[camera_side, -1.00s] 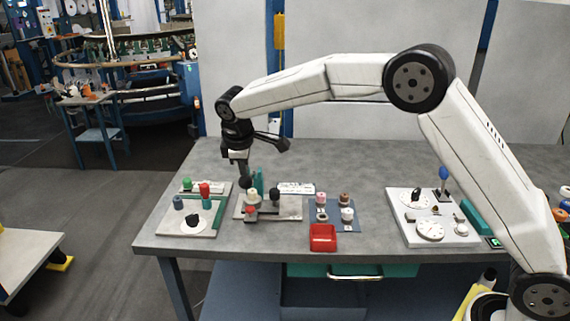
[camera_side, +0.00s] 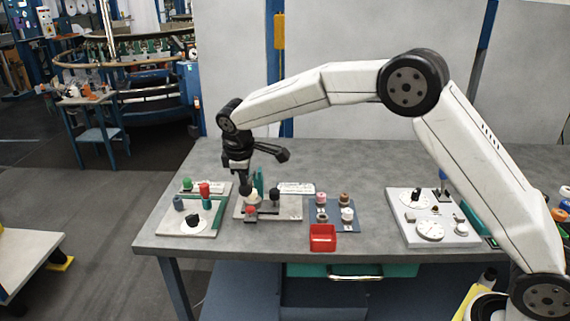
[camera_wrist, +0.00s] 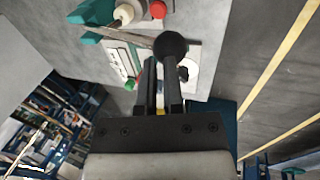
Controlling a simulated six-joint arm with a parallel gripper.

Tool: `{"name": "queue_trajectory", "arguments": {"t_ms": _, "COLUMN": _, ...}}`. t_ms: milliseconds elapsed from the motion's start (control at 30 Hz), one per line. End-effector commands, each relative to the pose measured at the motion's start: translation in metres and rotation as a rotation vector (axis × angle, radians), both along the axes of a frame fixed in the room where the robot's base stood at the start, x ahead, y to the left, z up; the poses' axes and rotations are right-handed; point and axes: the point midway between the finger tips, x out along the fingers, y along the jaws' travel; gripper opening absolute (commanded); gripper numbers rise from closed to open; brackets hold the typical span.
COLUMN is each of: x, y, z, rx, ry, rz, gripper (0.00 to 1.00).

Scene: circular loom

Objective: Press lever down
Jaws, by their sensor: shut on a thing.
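The lever ends in a black ball knob (camera_side: 245,190), low over the left part of the grey middle panel (camera_side: 290,210) in the side view. My gripper (camera_side: 246,179) points down and its fingertips are at this knob. In the wrist view the black knob (camera_wrist: 171,46) sits at the ends of my two dark fingers (camera_wrist: 160,62), which are close together. A thin bar runs from the knob toward the upper left. The fingers are shut on the knob, though their exact contact is partly hidden.
A red button (camera_side: 250,209) and a second black ball (camera_side: 274,193) stand on the same panel. A left panel (camera_side: 207,231) carries several knobs. To the right are a blue peg board (camera_side: 348,228), a red bin (camera_side: 322,238) and a gauge panel (camera_side: 433,243).

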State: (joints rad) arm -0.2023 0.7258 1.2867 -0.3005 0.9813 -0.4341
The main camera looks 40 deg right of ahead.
Motion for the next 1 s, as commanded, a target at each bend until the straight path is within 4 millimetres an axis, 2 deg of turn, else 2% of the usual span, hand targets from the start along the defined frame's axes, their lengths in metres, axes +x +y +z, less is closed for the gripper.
{"name": "queue_trajectory", "arguments": {"t_ms": 1000, "x": 0.0, "y": -0.001, "z": -0.026, "rx": -0.002, "ry": 0.002, "rz": -0.001, "gripper": 0.0}}
